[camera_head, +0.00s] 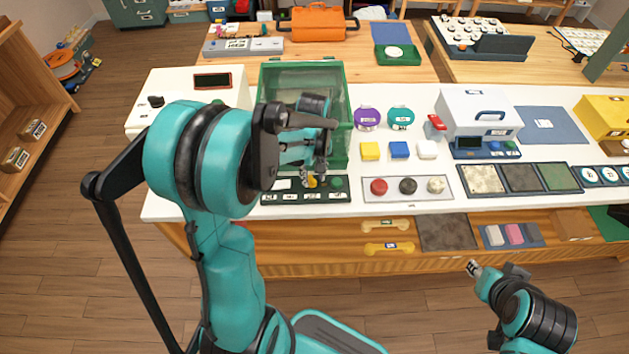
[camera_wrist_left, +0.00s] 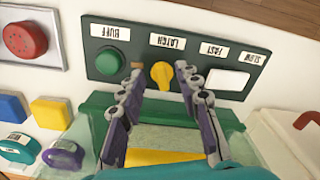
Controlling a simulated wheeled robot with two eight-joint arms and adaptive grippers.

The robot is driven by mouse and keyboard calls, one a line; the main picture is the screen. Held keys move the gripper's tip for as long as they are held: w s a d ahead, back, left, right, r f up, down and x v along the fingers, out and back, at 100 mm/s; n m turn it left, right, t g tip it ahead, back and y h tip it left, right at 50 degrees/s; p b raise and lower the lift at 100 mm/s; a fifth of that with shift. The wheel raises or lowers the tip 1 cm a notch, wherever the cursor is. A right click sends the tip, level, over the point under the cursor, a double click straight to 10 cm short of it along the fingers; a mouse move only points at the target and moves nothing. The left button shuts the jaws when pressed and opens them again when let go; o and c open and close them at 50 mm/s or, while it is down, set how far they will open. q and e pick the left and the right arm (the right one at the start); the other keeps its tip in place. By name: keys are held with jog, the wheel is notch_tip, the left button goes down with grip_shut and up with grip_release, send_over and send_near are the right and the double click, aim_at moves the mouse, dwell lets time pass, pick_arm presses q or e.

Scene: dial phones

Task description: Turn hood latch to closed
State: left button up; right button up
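The yellow latch knob (camera_wrist_left: 161,74) sits under the LATCH label on a dark green control panel (camera_wrist_left: 205,62), between a green button (camera_wrist_left: 109,61) and a white switch. In the head view the knob (camera_head: 311,182) shows just below my left gripper (camera_head: 313,173). My left gripper (camera_wrist_left: 160,71) is open, with one fingertip to each side of the knob in the wrist view; I cannot tell whether they touch it. The green transparent hood (camera_head: 342,118) stands behind the panel, partly hidden by my left arm. My right gripper (camera_head: 475,268) is off the table at lower right; its fingers are unclear.
A white box (camera_head: 170,90) stands left of the hood. Yellow, blue and white blocks (camera_head: 399,150) and a plate with round buttons (camera_head: 407,188) lie to the right.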

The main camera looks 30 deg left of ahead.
pick_arm(q)
jog(key=shift+f, duration=0.9)
grip_shut()
jog(key=m, duration=0.4)
jog(key=shift+s+a+m, duration=0.2)
jog(key=shift+m, duration=0.1)
